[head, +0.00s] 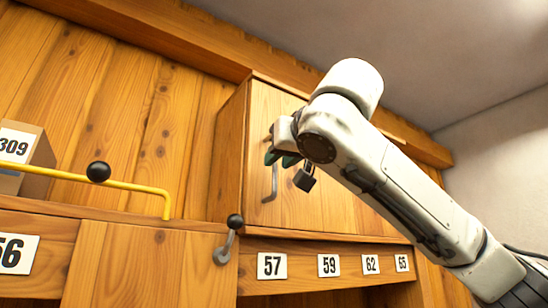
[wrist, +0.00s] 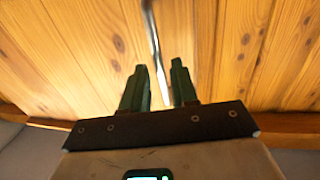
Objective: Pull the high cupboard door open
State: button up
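The high cupboard (head: 232,150) is a wooden box on the back wall, and its front door (head: 325,205) looks shut. A grey metal bar handle (head: 273,184) stands upright near the door's left edge. My gripper (head: 279,158) is at the handle's upper part, and its dark green fingers hide some of it. In the wrist view the handle (wrist: 155,50) runs between the two fingers of my gripper (wrist: 159,68). A gap shows on each side of the bar, so the gripper is open around it. Whether a finger touches the bar cannot be told.
A yellow rail (head: 135,186) with a black knob runs along the shelf at left, near a box marked 309 (head: 38,160). A lever with a black ball (head: 229,238) stands below the cupboard's left corner. Number plates (head: 272,266) line the rail below.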

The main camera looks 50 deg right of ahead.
aim_at(275, 194)
jog(key=shift+p+x, duration=0.3)
jog(key=shift+x, duration=1.4)
jog(key=shift+c, duration=0.3)
grip_shut()
